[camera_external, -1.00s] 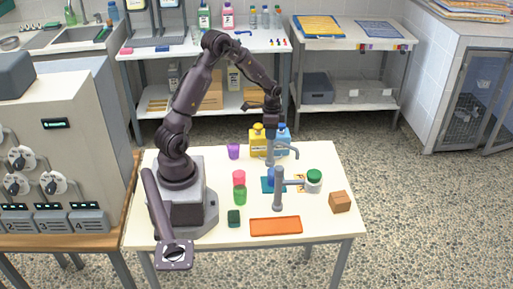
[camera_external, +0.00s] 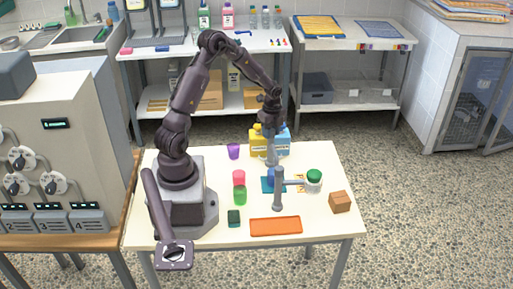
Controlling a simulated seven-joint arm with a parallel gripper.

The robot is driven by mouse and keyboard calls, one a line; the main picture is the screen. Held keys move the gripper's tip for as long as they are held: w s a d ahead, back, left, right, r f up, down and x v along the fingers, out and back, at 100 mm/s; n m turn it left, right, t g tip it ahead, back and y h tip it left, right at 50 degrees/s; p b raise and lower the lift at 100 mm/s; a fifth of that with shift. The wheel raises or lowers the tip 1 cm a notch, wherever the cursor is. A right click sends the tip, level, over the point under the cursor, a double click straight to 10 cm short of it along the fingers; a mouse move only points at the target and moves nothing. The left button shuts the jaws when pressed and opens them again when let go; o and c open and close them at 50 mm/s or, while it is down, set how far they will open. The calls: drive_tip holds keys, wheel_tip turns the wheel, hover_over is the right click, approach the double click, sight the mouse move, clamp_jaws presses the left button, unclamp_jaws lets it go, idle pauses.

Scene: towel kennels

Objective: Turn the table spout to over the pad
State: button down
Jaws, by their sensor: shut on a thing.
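A second grey post (camera_external: 278,190) partly hides the pad.
An orange tray (camera_external: 275,226) lies in front, a brown block (camera_external: 340,202) at right.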

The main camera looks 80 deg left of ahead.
drive_tip(key=shift+m, duration=0.5)
drive_tip(key=c, duration=0.8)
unclamp_jaws()
wheel_tip(320, 180, up, 13)
